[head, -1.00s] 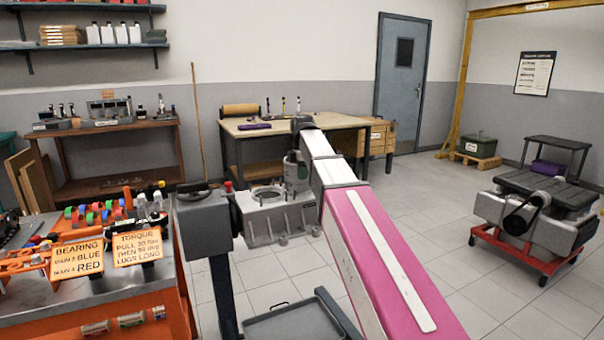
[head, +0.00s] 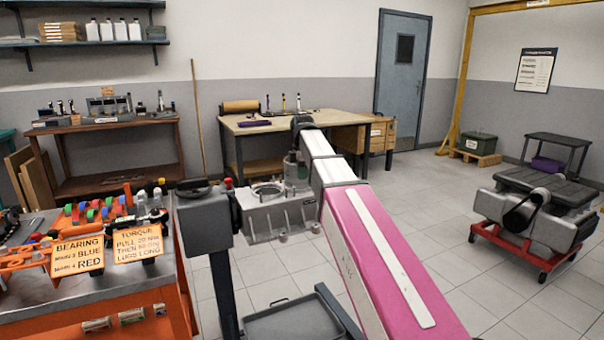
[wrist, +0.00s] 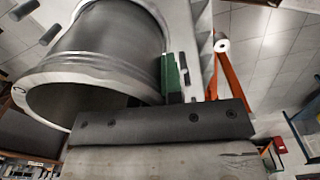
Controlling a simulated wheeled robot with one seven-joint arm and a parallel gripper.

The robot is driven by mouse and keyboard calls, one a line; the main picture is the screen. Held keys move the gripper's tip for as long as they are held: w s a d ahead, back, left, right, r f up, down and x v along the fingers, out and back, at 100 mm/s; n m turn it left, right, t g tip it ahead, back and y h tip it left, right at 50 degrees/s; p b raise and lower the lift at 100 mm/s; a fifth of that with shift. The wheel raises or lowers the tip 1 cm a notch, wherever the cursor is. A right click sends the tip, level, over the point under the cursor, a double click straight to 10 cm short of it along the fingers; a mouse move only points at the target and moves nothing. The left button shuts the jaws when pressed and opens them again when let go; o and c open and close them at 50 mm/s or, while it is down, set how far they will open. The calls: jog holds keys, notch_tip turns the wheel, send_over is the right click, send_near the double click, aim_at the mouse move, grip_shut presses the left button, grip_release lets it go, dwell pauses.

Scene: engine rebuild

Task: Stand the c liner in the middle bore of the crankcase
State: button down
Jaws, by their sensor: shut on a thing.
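The crankcase (head: 276,221) is a light grey block in the middle of the head view, with a round bore opening on its top at left. My gripper (head: 297,172) is over the crankcase's top, towards the right of that bore. It is shut on a grey metal liner (wrist: 105,55), which fills the upper left of the wrist view with its flanged, open end towards the camera. A green finger pad (wrist: 172,76) lies against the liner's side. Any letter on the liner is not readable. The liner's far end is hidden, so I cannot tell whether it has entered a bore.
The crankcase is on a stand with a grey box (head: 203,222) at its left and a tray (head: 295,322) below. An orange tool bench (head: 120,289) with signs and parts is at left. Open floor lies between.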

jog(key=c, duration=1.5)
grip_release()
jog(key=shift+r, duration=1.45)
jog(key=o, duration=0.6)
jog(key=shift+c, duration=0.2)
notch_tip(320, 180, up, 11)
jog(key=shift+s+f, duration=0.1)
jog(key=shift+s, duration=0.05)
